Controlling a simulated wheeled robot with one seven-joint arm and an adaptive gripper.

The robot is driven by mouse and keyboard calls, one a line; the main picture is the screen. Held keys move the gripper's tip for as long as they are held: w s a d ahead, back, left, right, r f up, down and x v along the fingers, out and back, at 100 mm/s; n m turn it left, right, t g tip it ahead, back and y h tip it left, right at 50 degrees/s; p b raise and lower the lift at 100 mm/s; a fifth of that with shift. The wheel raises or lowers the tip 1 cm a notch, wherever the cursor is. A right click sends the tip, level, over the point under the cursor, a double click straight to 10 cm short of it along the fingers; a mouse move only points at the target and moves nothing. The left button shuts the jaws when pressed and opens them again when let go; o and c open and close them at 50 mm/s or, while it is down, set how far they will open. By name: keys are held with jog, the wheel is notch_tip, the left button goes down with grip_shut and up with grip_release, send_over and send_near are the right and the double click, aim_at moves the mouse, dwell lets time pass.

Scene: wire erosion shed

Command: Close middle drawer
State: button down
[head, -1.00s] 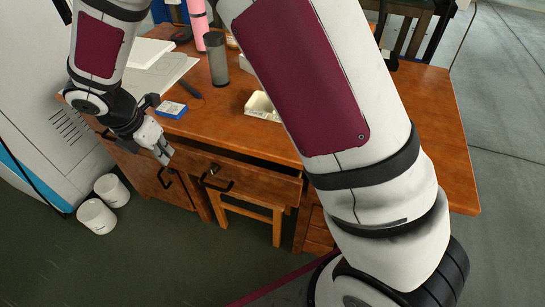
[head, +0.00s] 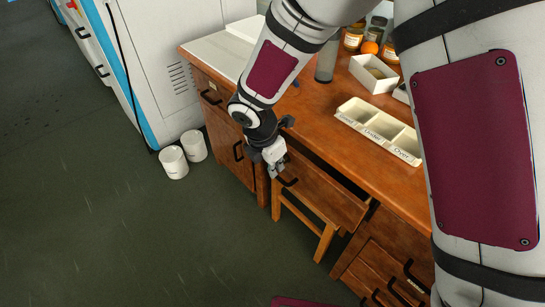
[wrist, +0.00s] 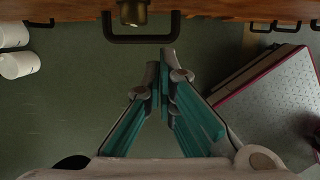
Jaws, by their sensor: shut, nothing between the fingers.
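The middle drawer (head: 325,198) of the wooden desk is partly pulled out in the head view, with a dark gap behind its front. Its black handle (head: 289,182) is near the left end of the front. My gripper (head: 276,172) is just left of this handle, in front of the drawer. In the wrist view my gripper (wrist: 164,62) is shut with nothing between its fingers. The black handle (wrist: 140,39) and the wooden drawer front (wrist: 190,7) lie beyond the fingertips, which look apart from them.
A wooden stool (head: 327,243) stands under the drawer. A cupboard (head: 225,139) is left of it and lower drawers (head: 385,265) are right. A labelled tray (head: 378,132) and a white box (head: 374,74) sit on the desktop. White buckets (head: 174,163) stand on open floor.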

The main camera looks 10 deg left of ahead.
aim_at(293, 160)
jog(key=shift+w+d+r, duration=0.1)
jog(key=shift+w+d, duration=0.5)
jog(key=shift+w, duration=0.2)
jog(key=shift+w+d, duration=0.55)
jog(key=shift+w, duration=0.2)
jog(key=shift+w, duration=0.1)
jog(key=shift+w+d+p, duration=0.4)
jog(key=shift+w+d, duration=0.4)
jog(key=shift+w, duration=0.15)
jog(key=shift+s, duration=0.1)
